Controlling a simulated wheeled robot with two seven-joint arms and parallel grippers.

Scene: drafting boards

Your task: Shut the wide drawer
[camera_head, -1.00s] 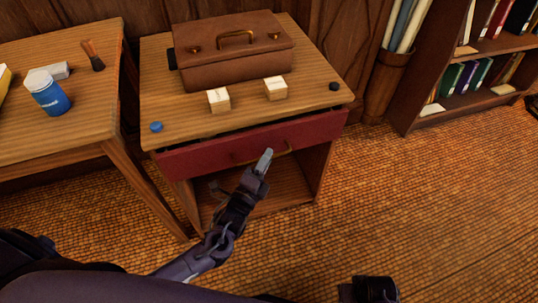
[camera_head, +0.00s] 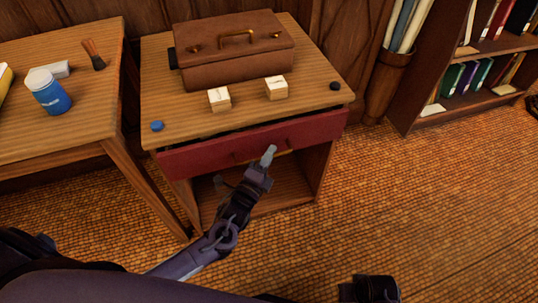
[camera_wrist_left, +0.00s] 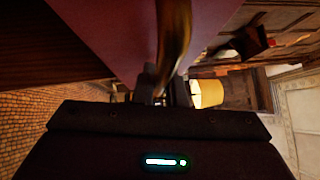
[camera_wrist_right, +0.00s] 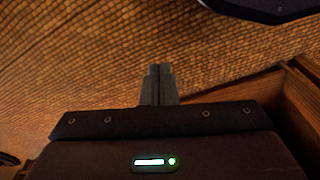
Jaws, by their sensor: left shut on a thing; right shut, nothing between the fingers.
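The wide drawer (camera_head: 205,154) has a dark red front and sits under the top of a wooden stand (camera_head: 185,124). A narrow dark gap shows between its upper edge and the top, so it stands slightly out. My left gripper (camera_head: 268,156) is at the middle of the drawer front. In the left wrist view, its fingers (camera_wrist_left: 170,93) are shut on the brass handle (camera_wrist_left: 175,40), which partly hides them. My right gripper (camera_wrist_right: 159,82) is shut and empty in the right wrist view, above the woven floor.
A brown case (camera_head: 235,60), two light wooden blocks (camera_head: 219,99) (camera_head: 276,87), a blue cap (camera_head: 157,126) and a black knob-like piece (camera_head: 335,86) are on the stand top. A table (camera_head: 60,125) with a blue jar (camera_head: 49,92) stands left.

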